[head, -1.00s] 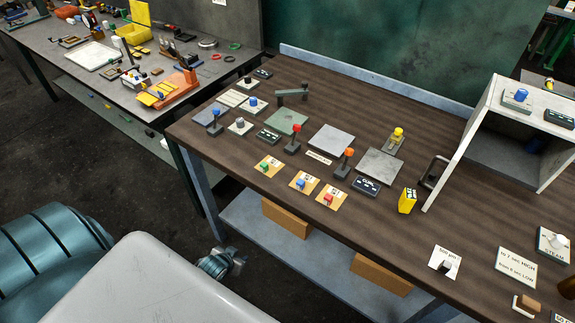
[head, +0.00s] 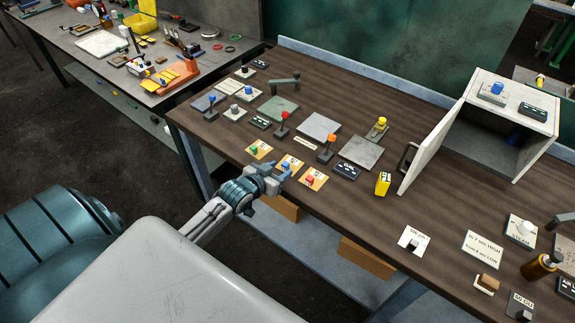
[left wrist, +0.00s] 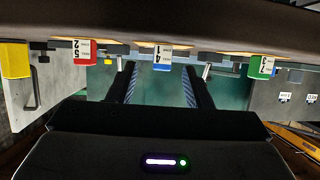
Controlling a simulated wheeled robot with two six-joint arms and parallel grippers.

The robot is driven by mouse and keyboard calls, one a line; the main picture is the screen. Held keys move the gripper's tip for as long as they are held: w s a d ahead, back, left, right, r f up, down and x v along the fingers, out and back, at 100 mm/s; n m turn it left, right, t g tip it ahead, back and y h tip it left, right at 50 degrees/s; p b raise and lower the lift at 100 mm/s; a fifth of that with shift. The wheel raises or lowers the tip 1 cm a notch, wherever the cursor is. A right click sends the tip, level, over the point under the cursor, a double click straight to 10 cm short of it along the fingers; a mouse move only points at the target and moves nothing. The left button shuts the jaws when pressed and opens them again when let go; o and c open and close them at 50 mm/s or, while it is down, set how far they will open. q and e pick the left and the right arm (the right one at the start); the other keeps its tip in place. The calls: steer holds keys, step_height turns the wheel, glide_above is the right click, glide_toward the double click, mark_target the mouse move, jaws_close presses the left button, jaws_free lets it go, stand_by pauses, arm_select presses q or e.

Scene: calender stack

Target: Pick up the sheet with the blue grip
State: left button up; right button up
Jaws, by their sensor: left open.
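Three tan sheets with coloured grips lie along the near edge of the table. The sheet with the blue grip (head: 291,162) is the middle one, partly hidden by my left gripper. The green-grip sheet (head: 258,150) is to its left and the red-grip sheet (head: 315,179) to its right. My left gripper (head: 281,177) is open at the table's near edge, just in front of the blue-grip sheet. In the left wrist view, the blue grip (left wrist: 162,57) shows between the two open fingers, with the red grip (left wrist: 86,52) and green grip (left wrist: 260,67) outside them. Contact cannot be told.
Levers with red (head: 284,116) and orange (head: 328,147) knobs stand behind the sheets. A yellow block (head: 383,184) stands to the right, near an open white cabinet (head: 433,150). Bare brown tabletop (head: 360,215) lies right of the red-grip sheet.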

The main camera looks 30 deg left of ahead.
mark_target(283, 166)
arm_select(q)
steer(key=shift+w, duration=0.3)
steer(key=p+x, duration=0.2)
steer(key=x, duration=0.2)
steer(key=shift+w+a+r, duration=0.1)
steer(key=shift+w, duration=0.25)
steer(key=shift+s, duration=0.1)
steer(key=shift+c, duration=0.6)
jaws_close()
